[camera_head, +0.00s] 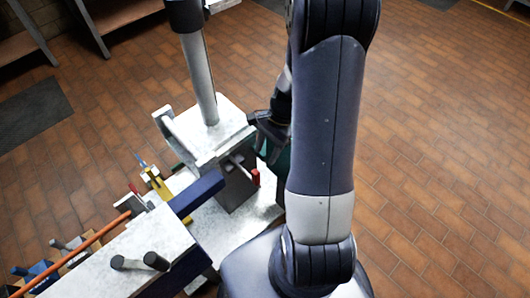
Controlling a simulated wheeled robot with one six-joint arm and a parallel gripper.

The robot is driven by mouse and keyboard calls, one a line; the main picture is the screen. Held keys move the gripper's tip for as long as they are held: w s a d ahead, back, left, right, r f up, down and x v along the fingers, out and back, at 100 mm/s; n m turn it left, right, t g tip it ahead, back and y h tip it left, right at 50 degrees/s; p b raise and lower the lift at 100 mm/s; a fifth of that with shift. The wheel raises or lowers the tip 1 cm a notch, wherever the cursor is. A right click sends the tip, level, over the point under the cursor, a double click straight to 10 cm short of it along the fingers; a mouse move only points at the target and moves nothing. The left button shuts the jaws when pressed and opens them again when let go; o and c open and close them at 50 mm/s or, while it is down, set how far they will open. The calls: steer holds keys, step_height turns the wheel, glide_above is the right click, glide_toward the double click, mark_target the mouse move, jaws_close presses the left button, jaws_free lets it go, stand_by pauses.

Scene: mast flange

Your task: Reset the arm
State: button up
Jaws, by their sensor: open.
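My arm rises at the right of the head view, its large dark links upright in front of the scene. My gripper (263,128) shows as dark parts at the left edge of my arm, beside the right side of the pale block under the mast. It is open, and no held object shows. Much of it is hidden behind my arm. The grey mast (198,75) stands upright on the pale-topped block (222,118).
A white-topped bench (150,252) with two dark cylindrical pegs is at the lower left, with several coloured tools (157,183) along it. A dark blue beam (197,192) juts toward the block. A dark mat (32,122) lies at left. The tiled floor at right is clear.

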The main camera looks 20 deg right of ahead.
mark_target(255, 174)
steer(key=b+x, duration=0.2)
steer(key=x, duration=0.8)
steer(key=shift+a+f+b, duration=0.1)
steer(key=shift+f+b, duration=0.25)
steer(key=shift+b, duration=0.05)
steer(key=shift+w+a+f, duration=0.1)
steer(key=shift+w, duration=0.3)
